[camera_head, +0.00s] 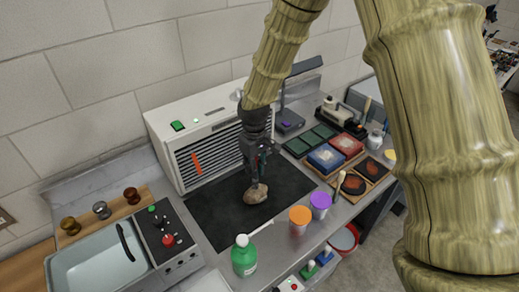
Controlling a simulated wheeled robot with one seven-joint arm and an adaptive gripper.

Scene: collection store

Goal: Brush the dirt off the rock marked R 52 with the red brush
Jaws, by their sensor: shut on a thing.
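A brown, rough rock (255,196) lies on the black mat in front of the slatted vent. Any mark on it is too small to read. My gripper (257,182) points down just above the rock. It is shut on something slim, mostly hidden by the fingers. A small red streak beside the fingers and a pale tip below them suggest the red brush. I cannot tell whether the tip touches the rock.
The black mat (217,217) is otherwise clear. A vent box (163,132) stands behind it. A green bottle (244,258), an orange-topped jar (299,217) and a purple-topped jar (320,202) stand in front.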

